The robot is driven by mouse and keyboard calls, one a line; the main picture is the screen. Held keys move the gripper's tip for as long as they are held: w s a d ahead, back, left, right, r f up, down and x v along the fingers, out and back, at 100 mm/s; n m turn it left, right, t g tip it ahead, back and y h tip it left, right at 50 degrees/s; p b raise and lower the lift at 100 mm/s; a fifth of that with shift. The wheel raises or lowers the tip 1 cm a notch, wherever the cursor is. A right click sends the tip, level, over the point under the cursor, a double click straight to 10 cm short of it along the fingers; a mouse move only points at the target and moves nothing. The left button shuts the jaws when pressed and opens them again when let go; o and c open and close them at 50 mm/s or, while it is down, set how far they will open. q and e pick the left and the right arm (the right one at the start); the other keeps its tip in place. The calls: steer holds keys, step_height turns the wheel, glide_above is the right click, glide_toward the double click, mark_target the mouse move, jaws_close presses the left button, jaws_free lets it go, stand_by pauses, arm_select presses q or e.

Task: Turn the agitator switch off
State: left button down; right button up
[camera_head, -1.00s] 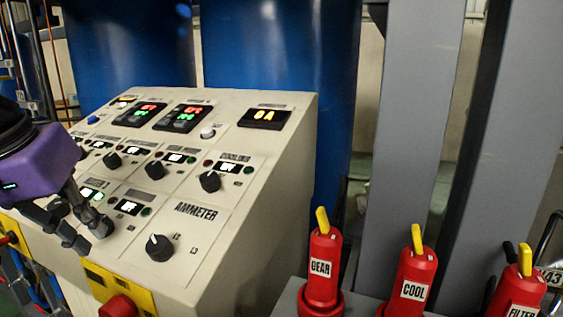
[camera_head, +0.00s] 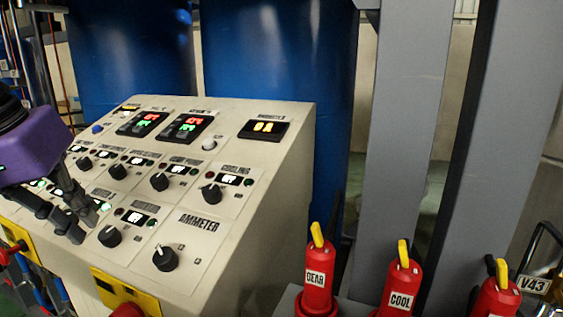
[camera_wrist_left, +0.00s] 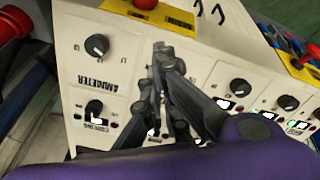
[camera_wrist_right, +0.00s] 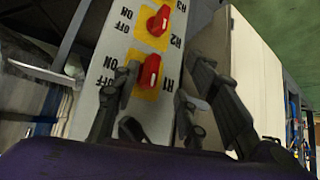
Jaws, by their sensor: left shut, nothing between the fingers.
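The sloped beige control panel (camera_head: 215,262) carries several black rotary knobs with small lit displays. One lower-row knob (camera_head: 110,236) is just right of my left gripper (camera_head: 86,226); the AMMETER knob (camera_head: 164,258) is farther right. The small labels are too blurred to tell which knob is the agitator switch. My left gripper is shut and empty, its fingers over the panel's lower left, hiding part of it. In the left wrist view its closed fingertips (camera_wrist_left: 163,54) are in front of the panel, beside the AMMETER knob (camera_wrist_left: 97,45). My right gripper (camera_wrist_right: 165,82) is open and empty.
Red switch handles with yellow levers, including GEAR (camera_head: 316,279) and COOL (camera_head: 400,286), stand at the lower right. A red button (camera_head: 127,309) is below the panel. The right wrist view shows a red R1 switch (camera_wrist_right: 149,72) near the fingers. Blue tanks (camera_head: 275,60) stand behind.

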mark_target(111, 237)
arm_select(q)
steer(key=w+f+n, duration=0.1)
steer(key=n, duration=0.5)
steer(key=w+f+n+b, duration=0.1)
steer(key=n, duration=0.5)
steer(key=w+d+f+n, duration=0.1)
steer(key=w+f+n, duration=0.1)
steer(key=n, duration=0.4)
steer(key=shift+d+b, duration=0.1)
steer(key=shift+b, duration=0.3)
steer(key=shift+w+f, duration=0.15)
steer(key=shift+f, duration=0.25)
steer(key=shift+d+f, duration=0.1)
steer(key=shift+f, duration=0.05)
arm_select(e)
steer(key=s+f, duration=0.2)
steer(key=f, duration=0.1)
arm_select(q)
steer(key=shift+f, duration=0.1)
